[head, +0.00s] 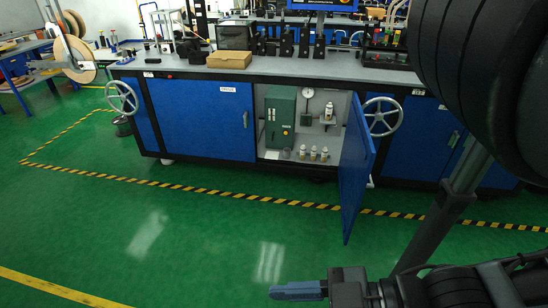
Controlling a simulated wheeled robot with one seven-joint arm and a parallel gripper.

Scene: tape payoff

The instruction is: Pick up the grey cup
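A small grey cup-like object (285,153) stands on the floor of the open cabinet, at the foot of a green box; it is too small to be sure of its shape. My gripper (286,291) is at the bottom of the head view, pointing left, over the green floor. It is well in front of the cabinet and apart from it. Its blue-grey fingers show side-on, so I cannot tell whether they are open or shut. No object shows at their tips.
The blue cabinet door (357,167) stands open towards me, right of the opening. Inside are the green box (280,117), a gauge (308,94) and several small bottles (313,154). A cardboard box (229,60) lies on the bench. The green floor (200,225) is clear before the cabinet.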

